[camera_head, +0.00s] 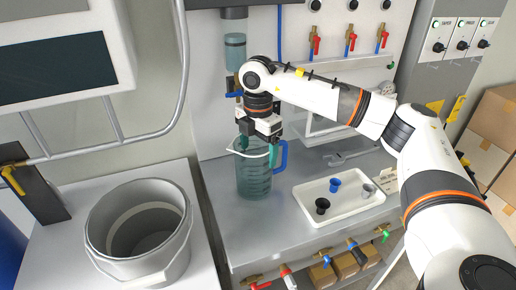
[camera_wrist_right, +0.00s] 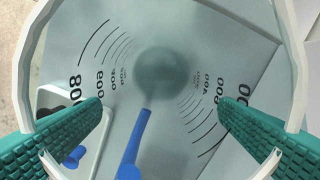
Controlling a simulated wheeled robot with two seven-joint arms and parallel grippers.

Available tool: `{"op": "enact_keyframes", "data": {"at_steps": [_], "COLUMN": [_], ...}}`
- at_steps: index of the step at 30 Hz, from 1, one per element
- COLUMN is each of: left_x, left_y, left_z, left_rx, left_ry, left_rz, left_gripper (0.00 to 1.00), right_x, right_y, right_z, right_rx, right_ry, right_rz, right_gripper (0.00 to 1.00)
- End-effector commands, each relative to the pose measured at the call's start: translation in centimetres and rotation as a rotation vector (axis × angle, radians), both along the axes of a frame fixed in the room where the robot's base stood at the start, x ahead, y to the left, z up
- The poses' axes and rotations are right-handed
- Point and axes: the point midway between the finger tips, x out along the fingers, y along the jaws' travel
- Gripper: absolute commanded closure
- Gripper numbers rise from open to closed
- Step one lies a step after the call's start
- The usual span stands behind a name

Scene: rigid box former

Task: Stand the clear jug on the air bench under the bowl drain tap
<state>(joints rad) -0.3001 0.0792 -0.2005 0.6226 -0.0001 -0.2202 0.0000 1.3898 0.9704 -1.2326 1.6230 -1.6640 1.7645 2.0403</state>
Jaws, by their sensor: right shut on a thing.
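The clear jug (camera_head: 252,182), greenish with a blue handle (camera_head: 281,156), is upright at the left of the air bench (camera_head: 232,228). I cannot tell whether its base touches the bench. My right gripper (camera_head: 259,143) reaches down at its rim, shut on the jug. In the right wrist view I look down into the jug (camera_wrist_right: 160,72), with its marks and a green finger on either side of my right gripper (camera_wrist_right: 162,108). The bowl (camera_head: 235,52) is fixed to the wall panel above, its blue-handled drain tap (camera_head: 234,94) partly hidden behind my wrist. My left gripper is out of view.
A white tray (camera_head: 306,210) with small black, blue and grey cups lies right of the jug. A large grey pot (camera_head: 103,228) stands on the left counter. Several coloured valves line the bench front. Red-handled taps (camera_head: 315,45) hang on the wall panel.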

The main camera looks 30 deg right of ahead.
Motion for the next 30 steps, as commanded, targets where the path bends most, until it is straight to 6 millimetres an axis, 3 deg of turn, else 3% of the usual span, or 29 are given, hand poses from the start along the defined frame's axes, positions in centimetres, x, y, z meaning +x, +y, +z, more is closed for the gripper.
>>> {"op": "enact_keyframes", "data": {"at_steps": [11, 12, 14, 24, 30], "left_x": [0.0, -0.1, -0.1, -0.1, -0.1], "left_y": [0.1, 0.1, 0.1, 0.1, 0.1], "left_z": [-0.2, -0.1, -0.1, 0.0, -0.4], "left_rx": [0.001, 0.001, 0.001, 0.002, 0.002], "left_ry": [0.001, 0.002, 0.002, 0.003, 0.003], "left_rz": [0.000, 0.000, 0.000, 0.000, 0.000], "left_gripper": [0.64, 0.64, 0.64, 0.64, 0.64], "right_x": [0.0, 0.0, 0.0, 0.1, 0.1], "right_y": [0.0, 0.0, 0.0, 0.0, 0.1], "right_z": [-0.8, -0.7, -0.7, 0.1, 3.5], "right_rx": [0.001, 0.001, 0.001, 0.002, 0.002], "right_ry": [-0.002, -0.002, -0.002, -0.004, -0.006], "right_rz": [0.000, 0.000, 0.000, 0.000, 0.000], "right_gripper": [0.55, 0.11, 0.02, 0.00, 0.00]}}
